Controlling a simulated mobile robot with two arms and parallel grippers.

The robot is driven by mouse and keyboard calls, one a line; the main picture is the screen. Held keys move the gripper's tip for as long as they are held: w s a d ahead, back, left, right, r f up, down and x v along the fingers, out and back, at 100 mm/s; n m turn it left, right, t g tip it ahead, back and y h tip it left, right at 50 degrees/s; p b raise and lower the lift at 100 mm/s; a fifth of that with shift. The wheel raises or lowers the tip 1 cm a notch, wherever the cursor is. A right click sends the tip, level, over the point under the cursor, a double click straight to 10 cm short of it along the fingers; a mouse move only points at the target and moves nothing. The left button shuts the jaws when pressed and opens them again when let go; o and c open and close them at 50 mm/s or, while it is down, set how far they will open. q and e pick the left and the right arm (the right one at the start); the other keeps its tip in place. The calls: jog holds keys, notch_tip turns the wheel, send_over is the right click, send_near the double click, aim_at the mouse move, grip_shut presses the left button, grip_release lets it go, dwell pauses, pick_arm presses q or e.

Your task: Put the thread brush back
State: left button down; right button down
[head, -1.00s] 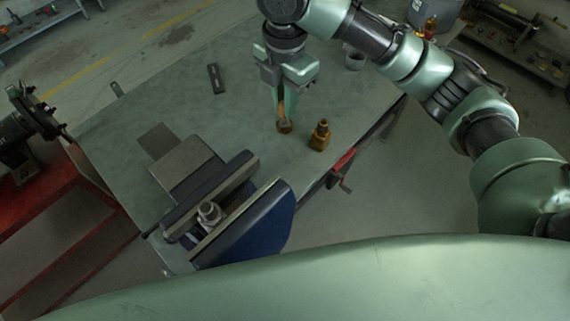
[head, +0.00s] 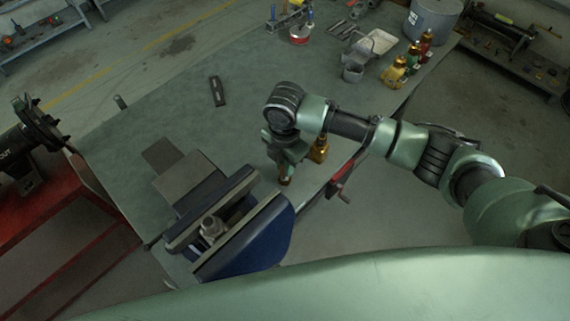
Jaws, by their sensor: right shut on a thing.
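My right gripper (head: 284,168) points down over the bench, to the right of the vise, and is shut on a slim brownish thing that I take to be the thread brush (head: 285,181). Only its brassy lower end shows below the fingers; the rest is hidden by the gripper and wrist. I cannot tell whether it touches the bench top. A brass fitting (head: 319,150) stands just right of the gripper, partly covered by my arm. My left gripper is not in view.
The blue vise (head: 262,238) holds a metal valve part (head: 211,227) in its jaws. At the bench's far end are a rack of tools (head: 290,18), a red tin (head: 299,36), a grey cup (head: 353,72), a tray (head: 378,41) and coloured bottles (head: 413,56). The bench middle (head: 235,130) is mostly clear.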

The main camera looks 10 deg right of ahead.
jog(key=shift+f, duration=0.4)
jog(key=shift+f, duration=0.1)
jog(key=c, duration=1.4)
grip_release()
notch_tip(320, 180, up, 12)
jog(key=shift+r+b, duration=0.15)
jog(key=shift+b, duration=1)
